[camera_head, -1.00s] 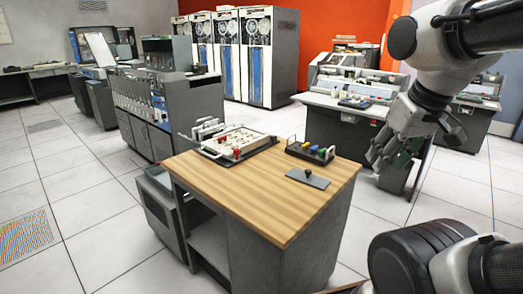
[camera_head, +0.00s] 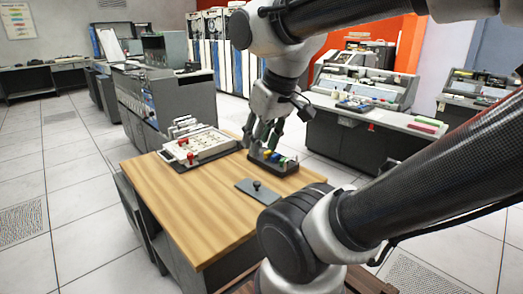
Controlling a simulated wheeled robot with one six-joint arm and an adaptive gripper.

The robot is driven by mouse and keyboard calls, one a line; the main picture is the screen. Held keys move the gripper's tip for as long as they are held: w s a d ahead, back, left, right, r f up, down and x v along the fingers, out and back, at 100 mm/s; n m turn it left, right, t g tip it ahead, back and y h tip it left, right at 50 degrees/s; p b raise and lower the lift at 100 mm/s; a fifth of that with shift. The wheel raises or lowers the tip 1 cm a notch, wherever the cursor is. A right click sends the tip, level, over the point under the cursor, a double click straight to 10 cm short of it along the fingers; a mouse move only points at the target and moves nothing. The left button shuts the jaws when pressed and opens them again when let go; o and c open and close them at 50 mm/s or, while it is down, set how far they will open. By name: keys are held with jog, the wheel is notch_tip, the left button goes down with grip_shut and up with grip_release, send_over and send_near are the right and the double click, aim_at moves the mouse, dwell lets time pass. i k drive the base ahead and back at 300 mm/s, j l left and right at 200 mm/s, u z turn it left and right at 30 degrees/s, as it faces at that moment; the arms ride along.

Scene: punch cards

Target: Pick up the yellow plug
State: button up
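The yellow plug (camera_head: 267,154) stands in a dark rack (camera_head: 290,171) at the back right of the wooden table, beside other coloured plugs. It looks small and is partly crowded by its neighbours. My gripper (camera_head: 261,146) hangs fingers-down just above the left end of the rack, close to the yellow plug. Its fingers look spread, with nothing seen between them. Whether a fingertip touches a plug cannot be told from this view.
A white panel with red knobs (camera_head: 200,146) lies left of the rack on the wooden table (camera_head: 180,205). A grey plate with a black knob (camera_head: 258,189) lies in front of the rack. The front left of the tabletop is clear.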

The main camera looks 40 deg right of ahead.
aim_at(269, 153)
jog(key=l+u, duration=0.15)
jog(key=l, duration=1.05)
jog(key=k+l+u, duration=0.15)
jog(key=l, duration=1.05)
jog(key=l+u, duration=0.3)
jog(key=l, duration=0.2)
jog(key=l+u, duration=0.3)
jog(key=l, duration=0.2)
jog(key=k+l+u, duration=0.15)
jog(key=l+u, duration=0.15)
jog(key=l, duration=0.15)
jog(key=i+l, duration=0.1)
jog(key=l, duration=0.2)
jog(key=i+l, duration=0.1)
jog(key=l, duration=0.15)
jog(key=i+l, duration=0.1)
jog(key=l, duration=0.2)
